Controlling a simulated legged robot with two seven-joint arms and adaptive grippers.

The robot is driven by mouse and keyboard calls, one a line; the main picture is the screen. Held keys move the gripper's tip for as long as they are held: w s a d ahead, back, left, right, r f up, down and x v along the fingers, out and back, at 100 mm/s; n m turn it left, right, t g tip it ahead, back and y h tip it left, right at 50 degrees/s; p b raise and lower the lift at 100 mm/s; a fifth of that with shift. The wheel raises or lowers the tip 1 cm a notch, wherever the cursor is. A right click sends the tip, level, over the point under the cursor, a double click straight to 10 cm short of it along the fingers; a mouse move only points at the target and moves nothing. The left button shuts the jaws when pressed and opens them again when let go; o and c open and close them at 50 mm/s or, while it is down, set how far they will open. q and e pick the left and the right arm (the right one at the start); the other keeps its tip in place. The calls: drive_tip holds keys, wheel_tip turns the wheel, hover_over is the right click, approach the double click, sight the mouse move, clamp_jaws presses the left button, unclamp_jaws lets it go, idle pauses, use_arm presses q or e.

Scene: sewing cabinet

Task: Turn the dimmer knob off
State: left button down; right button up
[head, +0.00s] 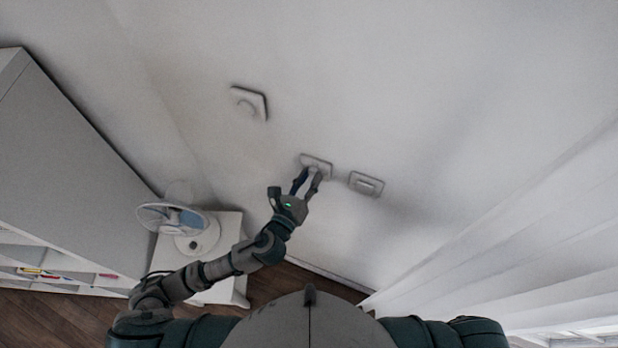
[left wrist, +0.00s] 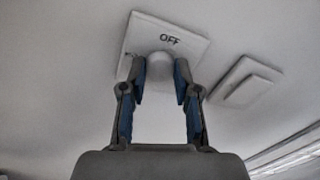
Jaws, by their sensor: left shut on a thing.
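The dimmer knob (left wrist: 161,66) is a pale round knob on a white square wall plate (left wrist: 190,40), with the word OFF printed above it in the left wrist view. Its plate also shows in the head view (head: 318,161). My left gripper (left wrist: 161,75) is shut on the knob, with one blue-padded finger on each side of it. In the head view the left gripper (head: 308,178) reaches up to this plate and hides most of the knob. Any pointer mark on the knob cannot be made out. My right gripper is not in view.
A white wall switch (head: 366,183) is close to the right of the plate. A fan (head: 185,218) stands on a small white table (head: 228,230) at left, beside a white cabinet (head: 70,150). White curtains (head: 520,240) hang at right.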

use_arm(q)
drive_tip(key=shift+n, duration=0.4)
drive_tip(key=shift+f+n, duration=0.1)
drive_tip(key=shift+n, duration=0.8)
drive_tip(key=n, duration=0.5)
drive_tip(key=shift+n+t+b, duration=0.3)
drive_tip(key=shift+t, duration=0.1)
drive_tip(key=n, duration=0.4)
drive_tip(key=shift+f+n+y, duration=0.15)
drive_tip(key=shift+n+y, duration=0.15)
drive_tip(key=shift+n, duration=0.1)
drive_tip(key=n, duration=0.4)
drive_tip(key=shift+t, duration=0.3)
drive_tip(key=n+y, duration=0.1)
drive_tip(key=n, duration=0.5)
drive_tip(key=shift+d+f+n, duration=0.1)
drive_tip(key=shift+d+n, duration=0.05)
drive_tip(key=shift+n, duration=0.25)
drive_tip(key=n, duration=0.4)
drive_tip(key=shift+n+y, duration=0.3)
drive_tip(key=shift+s+f+n, duration=0.1)
drive_tip(key=shift+n, duration=1.4)
drive_tip(key=shift+d, duration=0.1)
